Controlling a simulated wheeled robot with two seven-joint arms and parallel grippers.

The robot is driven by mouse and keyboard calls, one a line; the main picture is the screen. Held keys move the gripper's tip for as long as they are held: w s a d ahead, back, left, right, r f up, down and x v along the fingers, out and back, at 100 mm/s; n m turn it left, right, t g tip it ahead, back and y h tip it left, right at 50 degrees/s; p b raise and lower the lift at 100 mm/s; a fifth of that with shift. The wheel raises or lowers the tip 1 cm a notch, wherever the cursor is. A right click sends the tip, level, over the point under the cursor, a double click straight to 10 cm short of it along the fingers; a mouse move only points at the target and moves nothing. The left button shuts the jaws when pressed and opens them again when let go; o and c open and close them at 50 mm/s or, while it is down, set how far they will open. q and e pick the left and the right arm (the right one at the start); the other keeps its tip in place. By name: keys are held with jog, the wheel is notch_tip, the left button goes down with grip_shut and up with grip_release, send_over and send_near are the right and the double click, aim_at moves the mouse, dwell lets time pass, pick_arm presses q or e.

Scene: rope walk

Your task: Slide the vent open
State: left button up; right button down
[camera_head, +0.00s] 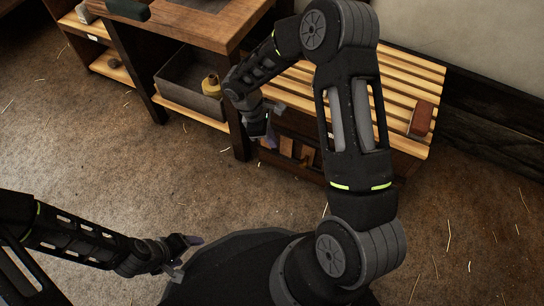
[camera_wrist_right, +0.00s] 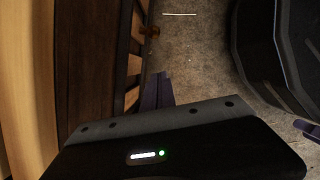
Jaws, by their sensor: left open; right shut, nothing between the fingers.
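The vent (camera_head: 286,147) appears to be the dark wooden panel with light slots low on the front of the slatted bench. In the right wrist view the vent's slots (camera_wrist_right: 134,64) run down beside the fingers, with a small brown knob (camera_wrist_right: 151,31) standing out near their far end. My right gripper (camera_head: 271,142) is shut and empty in front of the vent, partly covering it in the head view. Its purple fingers (camera_wrist_right: 158,91) are apart from the knob in the right wrist view. My left gripper (camera_head: 190,252) is open and empty low at the left, far from the vent.
The slatted bench (camera_head: 400,80) carries a reddish-brown block (camera_head: 421,118) at its right end. Floor in front is clear except for straw bits.

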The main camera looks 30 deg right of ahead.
dwell(0.3)
jog(key=s+d+f+b, duration=0.4)
jog(key=d+f+b, duration=0.1)
jog(key=f, duration=0.5)
jog(key=shift+s+d+b, duration=0.15)
jog(key=shift+d+b, duration=0.25)
jog(key=shift+b, duration=0.1)
jog(key=shift+d, duration=0.1)
jog(key=s+d, duration=0.1)
jog(key=s, duration=0.1)
jog(key=s+d, duration=0.1)
jog(key=shift+s+d+p, duration=0.3)
jog(key=shift+s, duration=0.1)
